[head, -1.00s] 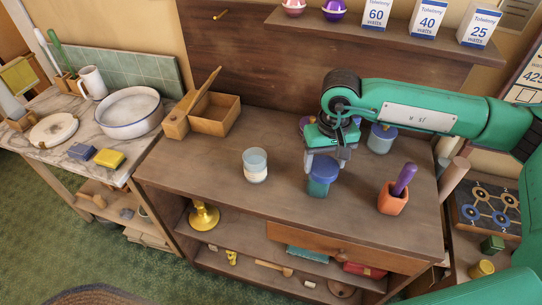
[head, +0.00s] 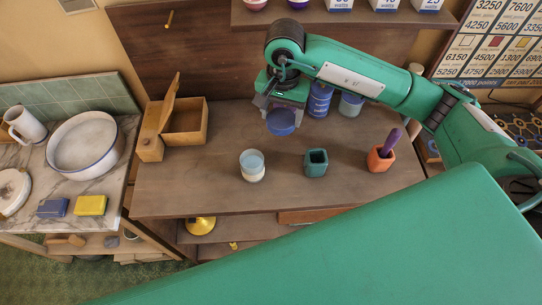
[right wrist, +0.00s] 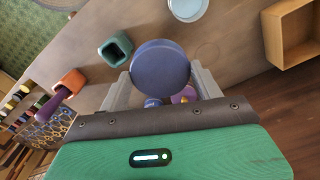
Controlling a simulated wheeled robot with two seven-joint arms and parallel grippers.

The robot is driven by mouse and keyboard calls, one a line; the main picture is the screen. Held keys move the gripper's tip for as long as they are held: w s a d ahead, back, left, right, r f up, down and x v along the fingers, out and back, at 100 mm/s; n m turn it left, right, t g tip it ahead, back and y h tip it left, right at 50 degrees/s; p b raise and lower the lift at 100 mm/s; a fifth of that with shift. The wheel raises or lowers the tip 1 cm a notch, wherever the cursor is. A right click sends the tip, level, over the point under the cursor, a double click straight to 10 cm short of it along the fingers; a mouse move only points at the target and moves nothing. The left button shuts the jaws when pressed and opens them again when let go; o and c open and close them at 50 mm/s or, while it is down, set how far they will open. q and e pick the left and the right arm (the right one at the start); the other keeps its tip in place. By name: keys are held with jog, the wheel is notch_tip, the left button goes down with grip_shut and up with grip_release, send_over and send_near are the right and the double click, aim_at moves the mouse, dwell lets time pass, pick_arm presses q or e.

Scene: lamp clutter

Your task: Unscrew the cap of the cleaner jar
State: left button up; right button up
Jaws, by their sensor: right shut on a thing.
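The teal jar (head: 316,162) stands upright on the wooden bench with its top open and its hollow inside showing. It also shows in the right wrist view (right wrist: 115,48). My right gripper (head: 284,106) is shut on a round blue cap (head: 281,121). It holds the cap in the air, apart from the jar, up and to the left of it in the head view. In the right wrist view the cap (right wrist: 160,67) is between the two grey fingers. My left gripper is not in view.
A glass jar (head: 252,166) stands left of the teal jar, an orange pot (head: 379,159) with a purple handle right of it. A wooden box (head: 186,122) is back left. The bench's front left is clear.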

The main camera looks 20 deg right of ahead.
aim_at(279, 163)
notch_tip(279, 163, down, 19)
jog(key=p, duration=0.6)
jog(key=shift+f, duration=0.4)
jog(key=shift+f+b, duration=0.2)
jog(key=shift+b, duration=0.15)
jog(key=o, duration=1.1)
jog(key=shift+r, duration=0.1)
